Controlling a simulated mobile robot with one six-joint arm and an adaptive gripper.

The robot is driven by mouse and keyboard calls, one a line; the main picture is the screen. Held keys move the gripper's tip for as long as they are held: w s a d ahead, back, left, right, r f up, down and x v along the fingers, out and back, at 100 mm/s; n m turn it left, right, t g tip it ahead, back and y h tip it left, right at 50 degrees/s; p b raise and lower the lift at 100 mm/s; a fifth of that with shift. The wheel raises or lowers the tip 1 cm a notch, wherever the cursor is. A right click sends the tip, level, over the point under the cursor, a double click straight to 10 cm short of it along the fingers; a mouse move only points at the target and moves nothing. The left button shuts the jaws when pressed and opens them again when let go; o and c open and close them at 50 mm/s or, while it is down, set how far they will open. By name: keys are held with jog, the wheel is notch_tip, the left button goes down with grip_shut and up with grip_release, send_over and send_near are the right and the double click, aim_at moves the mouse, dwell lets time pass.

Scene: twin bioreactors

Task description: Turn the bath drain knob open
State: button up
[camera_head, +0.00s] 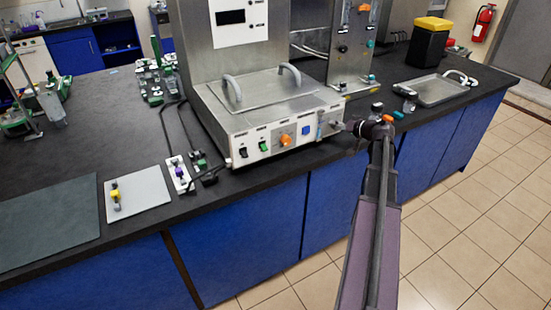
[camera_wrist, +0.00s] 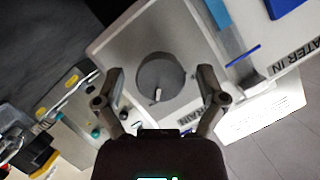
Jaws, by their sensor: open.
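The drain knob (camera_wrist: 162,76) is a round grey knob with a small white pointer mark near its lower edge in the wrist view. A partly covered label ending in "RAIN" is beside it. My gripper (camera_wrist: 160,71) is open, with one finger on each side of the knob; I cannot tell whether either finger touches it. In the head view my gripper (camera_head: 350,126) is at the right end of the front panel of the steel bath (camera_head: 285,138), and the knob cannot be made out there.
The panel also carries an orange knob (camera_head: 285,140), a green switch (camera_head: 263,146) and a black switch (camera_head: 243,152). A metal tray (camera_head: 435,90) is to the right on the black bench. The tiled floor in front is clear.

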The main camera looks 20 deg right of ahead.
jog(key=n+h, duration=0.1)
jog(key=n+h+p, duration=0.1)
jog(key=shift+a+r+n, duration=0.15)
jog(key=shift+n, duration=0.25)
jog(key=p+v, duration=0.5)
jog(key=v, duration=0.9)
jog(key=w+a+f+g+p, duration=0.1)
jog(key=a+g, duration=0.2)
jog(key=a, duration=0.7)
jog(key=w+a+f+n+g+y+p, duration=0.1)
jog(key=a+f+g+p, duration=0.1)
jog(key=a, duration=0.9)
jog(key=w+a+f+g+p, duration=0.1)
jog(key=a+g, duration=0.3)
jog(key=a, duration=0.7)
jog(key=shift+f+g+y+p, duration=0.2)
jog(key=shift+g+y+p, duration=0.2)
jog(key=shift+p, duration=0.15)
jog(key=s+a+f+g+h, duration=0.2)
jog(key=s+a, duration=0.5)
jog(key=a, duration=0.6)
jog(key=shift+g+h, duration=0.9)
jog(key=shift+h, duration=0.1)
